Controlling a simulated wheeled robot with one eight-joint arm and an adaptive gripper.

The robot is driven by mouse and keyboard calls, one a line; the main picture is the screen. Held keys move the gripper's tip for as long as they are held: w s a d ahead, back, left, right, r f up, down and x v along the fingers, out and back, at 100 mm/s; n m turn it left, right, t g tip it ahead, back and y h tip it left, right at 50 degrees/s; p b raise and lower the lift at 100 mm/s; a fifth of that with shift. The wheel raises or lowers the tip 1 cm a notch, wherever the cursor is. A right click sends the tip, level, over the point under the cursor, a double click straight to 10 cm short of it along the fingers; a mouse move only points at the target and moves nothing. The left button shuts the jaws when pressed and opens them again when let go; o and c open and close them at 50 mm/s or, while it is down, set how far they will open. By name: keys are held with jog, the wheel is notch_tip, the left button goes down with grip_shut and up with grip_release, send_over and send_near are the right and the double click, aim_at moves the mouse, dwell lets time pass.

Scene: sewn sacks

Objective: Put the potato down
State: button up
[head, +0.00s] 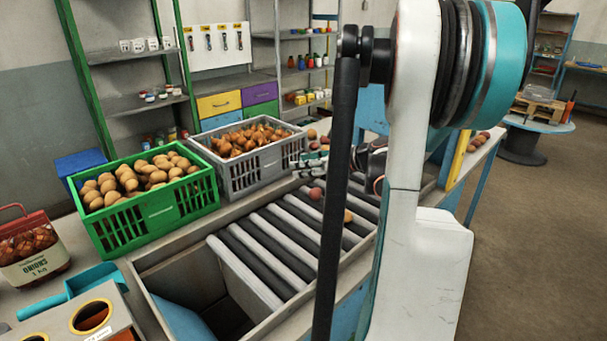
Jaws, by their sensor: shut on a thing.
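My gripper (304,166) is at the far end of the roller conveyor, beside the grey crate, with its fingers pointing left. It is shut on the potato, which is small and mostly hidden among the fingers, so its outline is hard to make out. A reddish round item (316,193) shows on the rollers just below the gripper. An orange-brown item (348,216) lies farther right on the rollers, partly behind my arm. I cannot tell whether the held potato touches anything.
A green crate (155,222) of potatoes and a grey crate (268,183) of onions stand behind the roller conveyor (262,262). An open bin (205,300) lies in front. A bag of onions (33,255) stands left. Several reddish items (480,139) lie on the right.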

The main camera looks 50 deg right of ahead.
jog(key=shift+r, duration=0.5)
jog(key=w+a+f+y, duration=0.1)
jog(key=w+a+f, duration=0.1)
jog(key=w+a, duration=0.6)
jog(key=w+a+f, duration=0.2)
jog(key=w+a, duration=0.1)
jog(key=a, duration=0.9)
jog(key=w+a+f+n+y, duration=0.1)
jog(key=a, duration=2.3)
jog(key=shift+w+n, duration=0.2)
jog(key=shift+n, duration=0.2)
